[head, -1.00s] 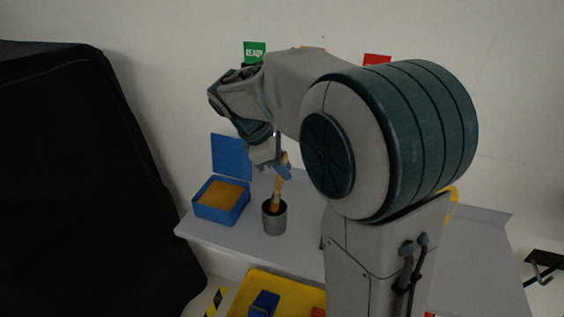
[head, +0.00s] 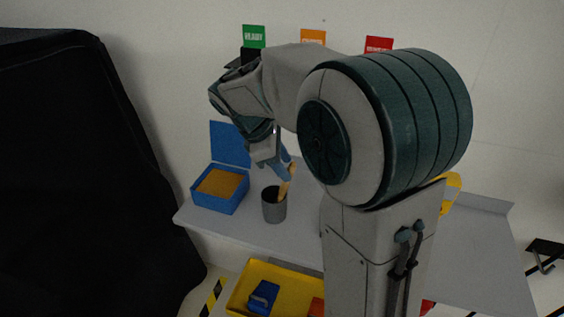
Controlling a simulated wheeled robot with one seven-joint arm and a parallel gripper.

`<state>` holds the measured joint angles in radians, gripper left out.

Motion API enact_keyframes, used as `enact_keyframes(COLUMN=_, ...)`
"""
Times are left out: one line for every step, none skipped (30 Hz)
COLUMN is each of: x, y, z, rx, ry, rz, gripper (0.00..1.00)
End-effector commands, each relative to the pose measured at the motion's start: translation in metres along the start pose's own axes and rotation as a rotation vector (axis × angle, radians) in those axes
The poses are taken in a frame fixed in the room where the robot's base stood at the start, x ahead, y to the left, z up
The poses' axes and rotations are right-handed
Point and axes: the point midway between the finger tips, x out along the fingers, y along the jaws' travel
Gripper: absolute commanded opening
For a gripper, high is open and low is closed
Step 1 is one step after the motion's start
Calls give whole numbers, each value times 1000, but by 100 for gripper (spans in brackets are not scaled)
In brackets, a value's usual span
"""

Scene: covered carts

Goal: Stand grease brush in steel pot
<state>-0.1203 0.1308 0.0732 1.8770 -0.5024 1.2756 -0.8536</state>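The grease brush (head: 284,188) has a tan wooden handle and leans to the right, its lower end inside the steel pot. The steel pot (head: 273,209) is a small grey cylinder standing upright on the grey cart top (head: 238,236). My gripper (head: 286,170) points down over the pot, its blue fingers right at the top of the brush handle. Whether the fingers still clasp the handle or have parted from it cannot be made out. The brush's lower end is hidden by the pot wall.
A blue box (head: 214,203) with an open lid and orange-yellow contents stands left of the pot. A yellow tray (head: 240,288) with a blue item sits below. Green (head: 254,37), orange and red signs stand behind. A black covered shape (head: 85,170) fills the left.

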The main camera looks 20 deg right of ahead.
Motion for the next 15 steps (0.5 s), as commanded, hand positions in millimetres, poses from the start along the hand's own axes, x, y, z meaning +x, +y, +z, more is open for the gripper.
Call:
enact_keyframes(x=0, y=0, z=0, rx=0, ry=0, rz=0, gripper=43)
enact_keyframes(x=0, y=0, z=0, rx=0, ry=0, rz=0, gripper=43)
enact_keyframes(x=0, y=0, z=0, rx=0, ry=0, rz=0, gripper=43)
enact_keyframes(x=-1, y=0, z=0, rx=0, ry=0, rz=0, gripper=43)
enact_keyframes(x=-2, y=0, z=0, rx=0, ry=1, rz=1, gripper=43)
enact_keyframes(x=-4, y=0, z=0, rx=0, ry=1, rz=2, gripper=43)
enact_keyframes(x=-7, y=0, z=-1, rx=0, ry=1, rz=2, gripper=43)
enact_keyframes(x=-10, y=1, z=-1, rx=0, ry=1, rz=3, gripper=43)
enact_keyframes(x=-16, y=1, z=-1, rx=0, ry=2, rz=3, gripper=43)
enact_keyframes(x=-21, y=1, z=-1, rx=-1, ry=2, rz=4, gripper=43)
enact_keyframes(x=-27, y=0, z=-1, rx=-1, ry=3, rz=4, gripper=43)
enact_keyframes(x=-35, y=0, z=-1, rx=-1, ry=3, rz=4, gripper=43)
enact_keyframes(x=-42, y=1, z=-1, rx=0, ry=4, rz=5, gripper=43)
enact_keyframes(x=-49, y=1, z=-1, rx=0, ry=3, rz=4, gripper=43)
enact_keyframes(x=-59, y=1, z=-1, rx=1, ry=4, rz=5, gripper=43)
